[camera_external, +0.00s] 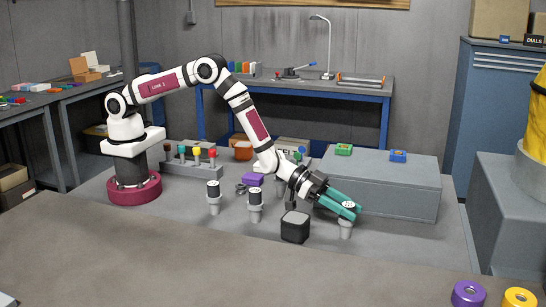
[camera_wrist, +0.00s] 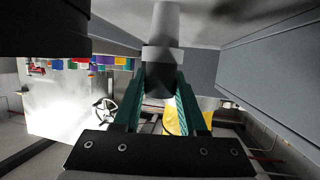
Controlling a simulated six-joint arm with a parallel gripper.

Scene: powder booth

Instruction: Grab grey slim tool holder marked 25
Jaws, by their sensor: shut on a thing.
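My gripper (camera_external: 346,209), with teal fingers, reaches down to the right and is shut on a grey tool holder (camera_external: 345,230). The holder stands upright at the front left of the large grey box, its tapered lower part showing below the fingers. Its dark, white-marked top shows between the fingers, but the number is too small to read. In the wrist view the grey holder (camera_wrist: 163,59) sits between the two teal fingertips. Two similar holders with dark tops, one at the left (camera_external: 213,197) and one nearer the middle (camera_external: 255,205), stand apart from my gripper.
A dark rounded cube (camera_external: 295,227) stands just left of my gripper. The large grey box (camera_external: 400,190) is close behind it, with a green piece (camera_external: 344,149) and a blue piece (camera_external: 398,156) on top. A purple block (camera_external: 253,180) lies further left.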

